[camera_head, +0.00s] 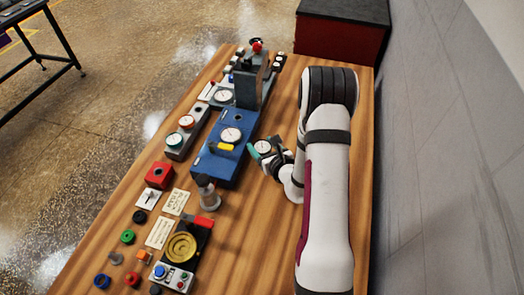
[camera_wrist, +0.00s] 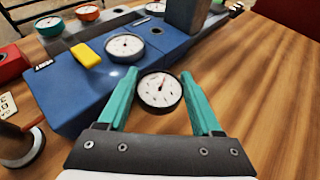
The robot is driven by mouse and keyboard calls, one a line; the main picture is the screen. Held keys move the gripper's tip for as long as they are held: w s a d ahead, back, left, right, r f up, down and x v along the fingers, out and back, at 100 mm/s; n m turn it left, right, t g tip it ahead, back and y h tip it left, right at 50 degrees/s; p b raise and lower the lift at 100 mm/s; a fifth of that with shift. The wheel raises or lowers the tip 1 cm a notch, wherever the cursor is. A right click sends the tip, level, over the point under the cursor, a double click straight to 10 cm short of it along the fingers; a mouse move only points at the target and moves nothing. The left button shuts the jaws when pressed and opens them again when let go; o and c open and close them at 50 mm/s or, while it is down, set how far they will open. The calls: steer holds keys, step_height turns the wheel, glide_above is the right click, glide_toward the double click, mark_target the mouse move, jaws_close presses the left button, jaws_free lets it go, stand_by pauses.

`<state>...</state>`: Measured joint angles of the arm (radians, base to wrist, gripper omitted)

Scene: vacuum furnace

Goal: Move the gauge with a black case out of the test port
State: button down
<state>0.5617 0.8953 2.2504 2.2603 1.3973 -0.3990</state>
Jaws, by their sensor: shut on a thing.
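A round white-faced gauge with a black case (camera_wrist: 160,91) sits between the teal fingers of my gripper (camera_wrist: 162,82). My gripper is shut on it. In the head view the held gauge (camera_head: 263,147) is just right of the blue block (camera_head: 212,167), apart from its top. In the wrist view bare wood shows around it; its height above the table is hard to tell. The blue block carries another white-faced gauge (camera_wrist: 125,46), a yellow part (camera_wrist: 88,55) and a dark hole (camera_wrist: 157,30). I cannot tell for sure which opening is the test port.
A grey rack (camera_head: 194,131) left of the block holds an orange-rimmed and a green-rimmed gauge. A dark upright plate (camera_head: 246,90) stands behind the block. A glass-like cylinder (camera_head: 208,193) stands in front of it. A red box (camera_head: 160,175) and small parts lie left.

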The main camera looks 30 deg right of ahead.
steer(key=s+d+r, duration=0.7)
steer(key=s+r, duration=0.1)
steer(key=s, duration=0.1)
steer(key=w+a+r+n+g+y, duration=0.1)
steer(key=w+a+r+n+y, duration=0.1)
steer(key=w+a+r, duration=0.35)
steer(key=w+a+r+n+y, duration=0.2)
steer(key=a+r+y, duration=0.1)
steer(key=a+r, duration=0.4)
steer(key=w+a+r+n+g+y, duration=0.1)
steer(key=w+a+r+n+y, duration=0.15)
steer(key=a+r, duration=0.35)
steer(key=w+d+f+m+h, duration=0.1)
steer(key=w+f, duration=0.3)
steer(key=w, duration=0.4)
steer(key=w+f+t, duration=0.1)
steer(key=w+f, duration=0.3)
steer(key=w, duration=0.4)
steer(key=w+d+f+m+h, duration=0.1)
steer(key=w+f, duration=0.4)
steer(key=w, duration=0.3)
steer(key=w+f, duration=0.1)
steer(key=f, duration=0.4)
steer(key=w+f, duration=0.2)
steer(key=f, duration=0.3)
steer(key=w+f, duration=0.1)
steer(key=f, duration=0.4)
steer(key=shift+w+a, duration=0.25)
